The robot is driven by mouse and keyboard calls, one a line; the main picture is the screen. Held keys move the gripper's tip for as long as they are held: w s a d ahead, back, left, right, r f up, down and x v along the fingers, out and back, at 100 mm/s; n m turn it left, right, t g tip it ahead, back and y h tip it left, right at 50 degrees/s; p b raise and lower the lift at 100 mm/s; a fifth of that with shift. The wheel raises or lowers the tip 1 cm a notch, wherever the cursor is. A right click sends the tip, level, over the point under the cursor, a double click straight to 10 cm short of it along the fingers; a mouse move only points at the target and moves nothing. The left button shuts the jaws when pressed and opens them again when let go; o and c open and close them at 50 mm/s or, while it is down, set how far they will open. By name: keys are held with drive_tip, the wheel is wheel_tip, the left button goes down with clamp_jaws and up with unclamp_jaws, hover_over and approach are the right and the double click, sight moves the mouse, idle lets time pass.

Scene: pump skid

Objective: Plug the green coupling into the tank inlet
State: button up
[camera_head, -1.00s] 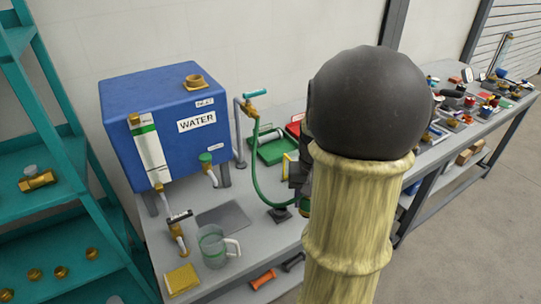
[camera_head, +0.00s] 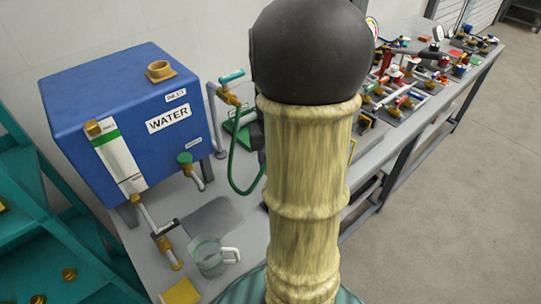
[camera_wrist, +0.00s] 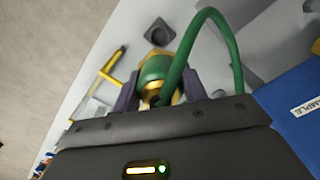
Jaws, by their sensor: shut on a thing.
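The green coupling (camera_wrist: 155,68), with brass at its end, sits between the two fingers of my gripper (camera_wrist: 160,92) in the wrist view. My gripper is shut on it. A green hose (camera_wrist: 226,45) loops beside it; the hose (camera_head: 233,172) also hangs from the tap side in the head view. The tank inlet (camera_head: 160,70) is a brass fitting on top of the blue water tank (camera_head: 95,80), by the INLET label. In the head view my arm hides the coupling and most of my gripper. The coupling is apart from the inlet.
A tap with a teal handle (camera_head: 231,77) stands right of the tank. A clear jug (camera_head: 209,256), a yellow sponge (camera_head: 181,291) and a grey mat (camera_head: 210,219) are in front. A dark square holder (camera_wrist: 159,33) stands on the bench. Teal shelves (camera_head: 60,240) are at left.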

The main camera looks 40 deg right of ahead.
drive_tip(key=w+a+r+m+p, duration=0.1)
drive_tip(key=w+a+r+p, duration=0.1)
drive_tip(key=r+p, duration=0.75)
drive_tip(key=w+a+r+m+p, duration=0.1)
drive_tip(key=w+a+r+p, duration=0.15)
drive_tip(key=r+p, duration=0.7)
drive_tip(key=w+a+r+m+p, duration=0.1)
drive_tip(key=a+r+p, duration=0.3)
drive_tip(key=r, duration=1.1)
drive_tip(key=w+a+m+p, duration=0.1)
drive_tip(key=w+a+p, duration=0.2)
drive_tip(key=w, duration=0.6)
drive_tip(key=w+a+m+p, duration=0.1)
drive_tip(key=w+a+p, duration=0.1)
drive_tip(key=w+p, duration=0.5)
drive_tip(key=shift+w+a+f, duration=0.25)
drive_tip(key=shift+w+a, duration=0.15)
drive_tip(key=shift+w, duration=1.15)
drive_tip(key=shift+f, duration=0.1)
